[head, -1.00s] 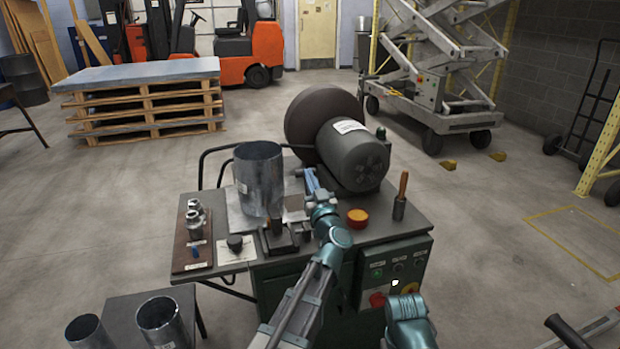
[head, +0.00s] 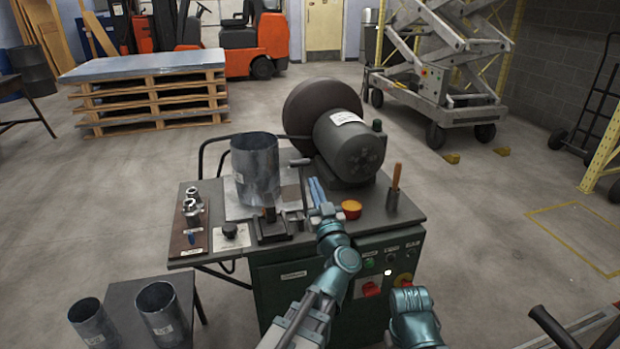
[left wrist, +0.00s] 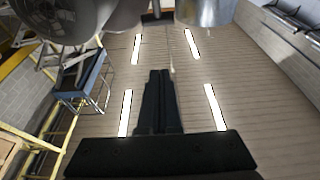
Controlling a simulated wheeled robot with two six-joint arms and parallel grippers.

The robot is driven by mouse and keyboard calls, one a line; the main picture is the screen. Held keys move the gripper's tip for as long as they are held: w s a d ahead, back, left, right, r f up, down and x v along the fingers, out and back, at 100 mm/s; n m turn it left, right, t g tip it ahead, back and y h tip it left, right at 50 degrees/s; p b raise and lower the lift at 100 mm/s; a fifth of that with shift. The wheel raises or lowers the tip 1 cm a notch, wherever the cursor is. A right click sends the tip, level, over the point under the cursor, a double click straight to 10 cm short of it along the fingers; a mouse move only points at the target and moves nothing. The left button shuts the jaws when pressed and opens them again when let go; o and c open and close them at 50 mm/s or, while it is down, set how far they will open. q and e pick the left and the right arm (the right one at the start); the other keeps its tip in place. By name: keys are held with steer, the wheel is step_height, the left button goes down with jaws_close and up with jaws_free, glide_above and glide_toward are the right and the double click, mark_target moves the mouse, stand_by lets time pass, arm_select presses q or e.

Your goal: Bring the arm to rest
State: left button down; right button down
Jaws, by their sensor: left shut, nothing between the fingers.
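My left arm comes in from the bottom of the head view and reaches over the front of the bench. My left gripper (head: 322,209) is above the bench top, between a vise-like dark block (head: 270,230) and an orange-yellow button (head: 351,208). In the left wrist view its dark fingers (left wrist: 157,98) are together and empty, seen against a ceiling with bright strip lights. My right arm shows only as a teal joint at the lower right of the head view; its gripper is out of the picture.
On the bench (head: 400,212) stand a metal duct cylinder (head: 255,170), a grey motor (head: 350,145) and a wooden-handled tool (head: 394,185). Blue bars (head: 317,190) lie just beyond my gripper. Two open cylinders (head: 165,312) stand on a lower table at left.

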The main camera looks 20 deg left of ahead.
arm_select(q)
steer(key=w+d+f+m+t+h, duration=0.2)
steer(key=w+d+f+m+h, duration=0.15)
steer(key=d+m+h, duration=0.55)
steer(key=s+d+f+m+g+h, duration=0.1)
steer(key=d+f+g+h, duration=0.2)
steer(key=f+h, duration=0.15)
steer(key=s+d+f+g+h, duration=0.1)
steer(key=d+f+g+h, duration=0.2)
steer(key=f, duration=0.2)
steer(key=s+a+f+g+y, duration=0.1)
steer(key=s+a+f+g, duration=0.1)
steer(key=s+f+g, duration=0.7)
steer(key=s+a+f+n+g+y, duration=0.35)
steer(key=s+a+f, duration=0.4)
steer(key=s, duration=0.25)
steer(key=s+d+r+m+p, duration=0.1)
steer(key=s+d+r+p, duration=0.1)
steer(key=r+p, duration=0.5)
steer(key=s+d+r+m+g+p, duration=0.1)
steer(key=s+d+r+p, duration=0.1)
steer(key=d+r+p, duration=0.3)
steer(key=s+d+r+m+y+p, duration=0.1)
steer(key=d+r+p, duration=0.3)
steer(key=r+p, duration=0.5)
steer(key=shift+s+r+m, duration=0.45)
steer(key=shift+r+m, duration=0.1)
